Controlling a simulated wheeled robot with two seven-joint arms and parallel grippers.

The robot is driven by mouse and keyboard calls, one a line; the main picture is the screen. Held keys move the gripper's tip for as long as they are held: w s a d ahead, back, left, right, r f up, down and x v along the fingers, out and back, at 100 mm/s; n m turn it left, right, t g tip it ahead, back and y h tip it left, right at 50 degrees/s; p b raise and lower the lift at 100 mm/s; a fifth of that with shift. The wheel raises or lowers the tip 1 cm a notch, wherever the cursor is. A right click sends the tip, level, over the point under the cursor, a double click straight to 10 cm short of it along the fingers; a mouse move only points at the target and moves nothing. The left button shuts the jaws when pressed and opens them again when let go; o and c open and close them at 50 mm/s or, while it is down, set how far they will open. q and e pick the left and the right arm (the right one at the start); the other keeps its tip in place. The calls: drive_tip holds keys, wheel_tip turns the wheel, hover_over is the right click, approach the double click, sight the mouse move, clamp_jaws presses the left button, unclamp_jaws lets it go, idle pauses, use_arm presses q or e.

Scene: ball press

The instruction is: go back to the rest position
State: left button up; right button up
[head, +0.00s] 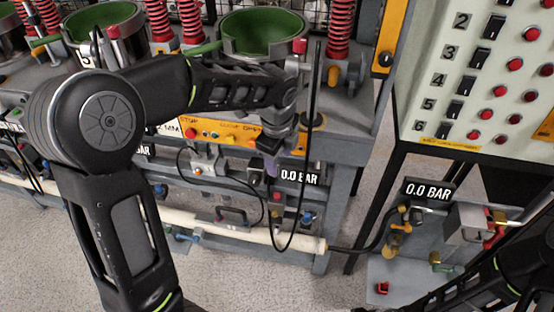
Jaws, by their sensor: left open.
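My left arm comes in from the left and reaches across the front of the ball press bench (345,150). My left gripper (272,165) hangs down at the arm's end, in front of the bench's front edge and near a 0.0 BAR label (299,177). It is open, and I see nothing held in it. Its fingertips are small and partly lost against the dark fittings behind. Part of my right arm shows at the lower right corner; its gripper is outside the view.
Green bowls (262,32) and red springs (339,28) stand on the bench behind my left arm. A switch panel (490,70) with red buttons stands at the right. Below it are a second 0.0 BAR label (428,193) and valve fittings. A pale pipe (270,236) runs along the bench's lower front.

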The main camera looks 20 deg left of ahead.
idle(0.3)
use_arm(q)
drive_tip(key=s+d+f+n+g+h, duration=0.1)
drive_tip(key=s+d+f+n, duration=0.15)
drive_tip(key=f, duration=0.35)
drive_tip(key=s+d+f+n+h, duration=0.1)
drive_tip(key=d+f+n, duration=0.1)
drive_tip(key=d+f, duration=0.3)
drive_tip(key=s+d+f+n+h, duration=0.1)
drive_tip(key=s+d+f+n, duration=0.3)
drive_tip(key=s+f+n, duration=0.4)
drive_tip(key=s+d+f+n+h, duration=0.1)
drive_tip(key=s+d+f+n, duration=0.2)
drive_tip(key=s+f+n, duration=0.6)
wheel_tip(320, 180, down, 2)
drive_tip(key=s, duration=0.3)
drive_tip(key=shift+d+f+g+h, duration=0.2)
drive_tip(key=shift+d+g+h, duration=0.1)
drive_tip(key=shift+d, duration=0.1)
